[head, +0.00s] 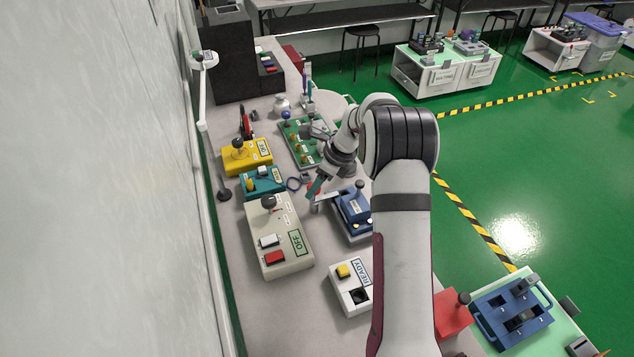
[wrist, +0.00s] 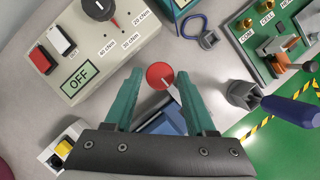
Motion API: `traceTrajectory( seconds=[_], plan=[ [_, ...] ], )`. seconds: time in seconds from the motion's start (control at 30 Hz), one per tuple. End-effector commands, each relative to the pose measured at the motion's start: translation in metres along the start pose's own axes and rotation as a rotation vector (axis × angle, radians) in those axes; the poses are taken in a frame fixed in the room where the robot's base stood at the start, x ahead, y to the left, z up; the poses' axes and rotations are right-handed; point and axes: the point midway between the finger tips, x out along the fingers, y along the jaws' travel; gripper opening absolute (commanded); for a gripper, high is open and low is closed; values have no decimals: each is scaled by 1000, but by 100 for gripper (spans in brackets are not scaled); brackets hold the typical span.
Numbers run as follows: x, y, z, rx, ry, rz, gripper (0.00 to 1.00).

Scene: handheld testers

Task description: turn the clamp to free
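My gripper (head: 315,188) has teal fingers and is over the bench beside a blue fixture (head: 354,212). In the wrist view my gripper (wrist: 160,76) is open, with its fingers well apart. A round red piece (wrist: 159,73) shows between the fingertips, with a pale pointed part at its lower right. I cannot tell whether a finger touches it. The blue fixture (wrist: 163,124) lies beyond the fingers and is partly hidden by my gripper. No part is clearly marked as the clamp, and I can read no "free" mark.
A cream box (head: 283,237) with a dial, switches and an OFF label stands to the left. A white READY box (head: 352,293) is nearer. A green board (head: 303,143), a teal box (head: 262,182) and a yellow box (head: 246,157) stand farther back. A blue-handled tool (wrist: 290,110) is close by.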

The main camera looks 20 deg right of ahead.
Motion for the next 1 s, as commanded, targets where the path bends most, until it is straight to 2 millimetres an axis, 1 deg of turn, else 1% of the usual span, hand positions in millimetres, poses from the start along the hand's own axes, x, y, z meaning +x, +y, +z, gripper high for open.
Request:
traceTrajectory(
  seconds=[0.03,0.17,0.2,0.27,0.3,0.53,0.67,0.87,1.0],
  plan=[
    [0,0,0,0,0,0,45],
    [0,0,0,0,0,0,22],
    [0,0,0,0,0,0,14],
    [0,0,0,0,0,0,4],
    [0,0,0,0,0,0,0],
    [0,0,0,-12,1,4,0],
    [0,-1,0,-48,2,20,0],
    [0,-2,0,-165,1,68,0],
    [1,-3,0,-282,1,117,0]
  ],
)
